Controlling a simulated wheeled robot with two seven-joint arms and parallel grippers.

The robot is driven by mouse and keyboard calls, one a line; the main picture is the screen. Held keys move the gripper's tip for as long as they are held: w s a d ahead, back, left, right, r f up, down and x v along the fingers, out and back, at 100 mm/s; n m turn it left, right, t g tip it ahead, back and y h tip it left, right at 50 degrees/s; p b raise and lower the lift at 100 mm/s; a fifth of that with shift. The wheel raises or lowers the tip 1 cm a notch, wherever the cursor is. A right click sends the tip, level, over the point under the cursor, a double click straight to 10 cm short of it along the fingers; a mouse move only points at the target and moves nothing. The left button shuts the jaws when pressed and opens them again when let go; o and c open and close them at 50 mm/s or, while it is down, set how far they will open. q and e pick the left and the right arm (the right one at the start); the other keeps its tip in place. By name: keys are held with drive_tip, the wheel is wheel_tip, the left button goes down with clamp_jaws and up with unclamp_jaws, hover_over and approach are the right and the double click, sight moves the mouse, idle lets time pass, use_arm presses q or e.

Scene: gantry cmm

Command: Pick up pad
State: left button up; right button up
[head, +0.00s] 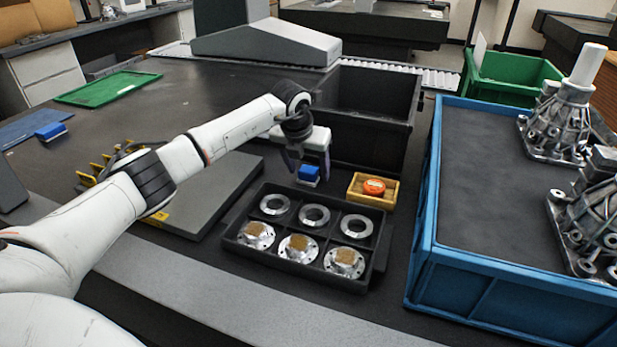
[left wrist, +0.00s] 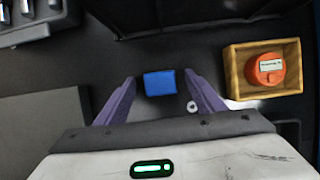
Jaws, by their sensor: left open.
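A small blue block (head: 308,174), which looks like the pad, sits on the dark table behind the black parts tray. In the left wrist view the blue block (left wrist: 160,83) lies between the fingertips, with a gap on each side. My left gripper (head: 307,166) is open, with purple fingers pointing down at the block; it also shows in the left wrist view (left wrist: 161,79). I cannot tell how far the fingertips are above the table. My right gripper is not in view.
A wooden box (head: 373,190) holding an orange round item (head: 374,186) stands just right of the block. The black tray (head: 308,270) holds several metal rings and flanges. A black bin (head: 370,110) rises behind, a blue crate (head: 428,245) stands right, and a grey plate (head: 200,200) lies left.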

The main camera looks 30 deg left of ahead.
sight(308, 169)
use_arm(q)
drive_tip(key=shift+w+f, duration=0.2)
drive_tip(key=shift+f, duration=0.25)
drive_tip(key=c, duration=1.1)
drive_tip(key=shift+r, duration=0.1)
wheel_tip(308, 169, up, 10)
drive_tip(key=shift+p, duration=0.5)
